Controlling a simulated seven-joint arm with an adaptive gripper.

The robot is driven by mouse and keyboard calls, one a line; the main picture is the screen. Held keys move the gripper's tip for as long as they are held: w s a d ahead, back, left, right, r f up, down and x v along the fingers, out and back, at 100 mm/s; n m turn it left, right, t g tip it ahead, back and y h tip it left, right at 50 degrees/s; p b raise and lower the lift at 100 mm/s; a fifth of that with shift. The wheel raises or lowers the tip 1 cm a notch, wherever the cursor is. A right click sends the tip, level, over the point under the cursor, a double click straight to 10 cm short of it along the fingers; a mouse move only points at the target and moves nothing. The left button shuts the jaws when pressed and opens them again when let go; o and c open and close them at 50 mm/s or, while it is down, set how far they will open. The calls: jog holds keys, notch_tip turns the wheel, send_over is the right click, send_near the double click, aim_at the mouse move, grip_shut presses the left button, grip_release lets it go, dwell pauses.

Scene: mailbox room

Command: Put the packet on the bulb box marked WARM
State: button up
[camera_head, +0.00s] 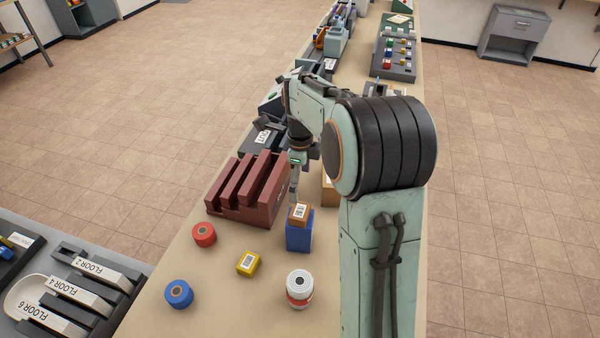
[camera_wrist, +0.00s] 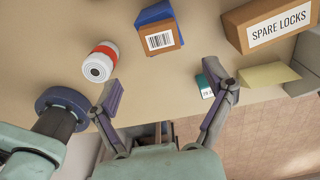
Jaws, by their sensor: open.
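A small brown piece with a barcode label (camera_head: 300,213), which looks like the packet, sits on top of a blue box (camera_head: 299,237). In the wrist view, the brown piece (camera_wrist: 162,41) shows in front of the blue box (camera_wrist: 154,13). I cannot read WARM on any box, so I cannot tell which is the marked bulb box. My gripper (camera_wrist: 166,92) is open, with nothing held between its fingers.
A red-and-white can (camera_head: 300,288), yellow box (camera_head: 248,264), red roll (camera_head: 204,234) and blue roll (camera_head: 179,293) stand on the bench. A dark red slotted rack (camera_head: 245,190) is left of my gripper. A SPARE LOCKS box (camera_wrist: 270,25) and small teal item (camera_wrist: 206,86) are nearby.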

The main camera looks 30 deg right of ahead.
jog(key=s+a+r+n, duration=0.75)
jog(key=s+n, duration=0.25)
jog(key=n, duration=0.2)
jog(key=s+a+f+n, duration=0.2)
jog(key=s+a+n, duration=0.1)
jog(key=s+n, duration=0.4)
jog(key=s+a+f+n, duration=0.1)
jog(key=s+a+n, duration=0.3)
jog(key=s+n, duration=0.4)
jog(key=shift+a+f+n+y, duration=0.15)
jog(key=shift+f+n+y, duration=0.25)
jog(key=shift+n, duration=0.2)
